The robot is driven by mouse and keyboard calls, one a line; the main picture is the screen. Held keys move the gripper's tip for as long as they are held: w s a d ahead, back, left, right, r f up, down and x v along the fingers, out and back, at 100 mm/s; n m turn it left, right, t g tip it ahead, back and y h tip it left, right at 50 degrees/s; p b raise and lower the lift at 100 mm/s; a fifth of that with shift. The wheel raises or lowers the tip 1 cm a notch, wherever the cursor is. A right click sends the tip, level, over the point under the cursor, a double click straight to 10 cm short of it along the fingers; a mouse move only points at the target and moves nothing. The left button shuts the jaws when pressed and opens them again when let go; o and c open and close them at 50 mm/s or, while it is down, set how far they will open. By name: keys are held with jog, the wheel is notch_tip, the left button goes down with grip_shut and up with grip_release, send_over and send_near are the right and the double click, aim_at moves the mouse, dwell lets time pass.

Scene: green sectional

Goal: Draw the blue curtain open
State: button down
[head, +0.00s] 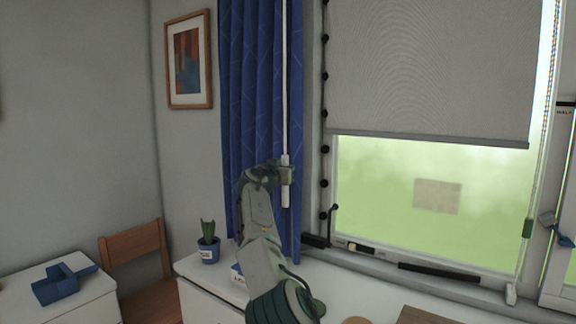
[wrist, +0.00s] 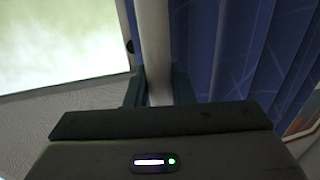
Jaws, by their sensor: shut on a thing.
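The blue curtain (head: 250,95) hangs in folds at the left side of the window, gathered clear of the glass; it also fills the right of the wrist view (wrist: 235,50). A white rod (head: 285,80) hangs along the curtain's right edge. My gripper (head: 287,174) is shut on this rod near its lower end. In the wrist view the rod (wrist: 154,45) runs between the two dark fingers of my gripper (wrist: 158,88). My arm hides part of the curtain's lower portion.
A grey blind (head: 430,70) covers the window's upper part, with a beaded cord (head: 325,120) at its left. Below are a white cabinet top (head: 345,290), a potted cactus (head: 208,245) and a wooden chair (head: 135,250). A framed picture (head: 189,60) hangs left of the curtain.

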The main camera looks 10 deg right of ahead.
jog(key=shift+a+r, duration=0.2)
jog(key=shift+a, duration=0.05)
jog(key=c, duration=1.3)
grip_release()
jog(key=shift+w+f, duration=0.1)
jog(key=shift+w, duration=0.05)
jog(key=b+v, duration=1.1)
jog(key=v, duration=0.3)
jog(key=shift+w+d, duration=0.1)
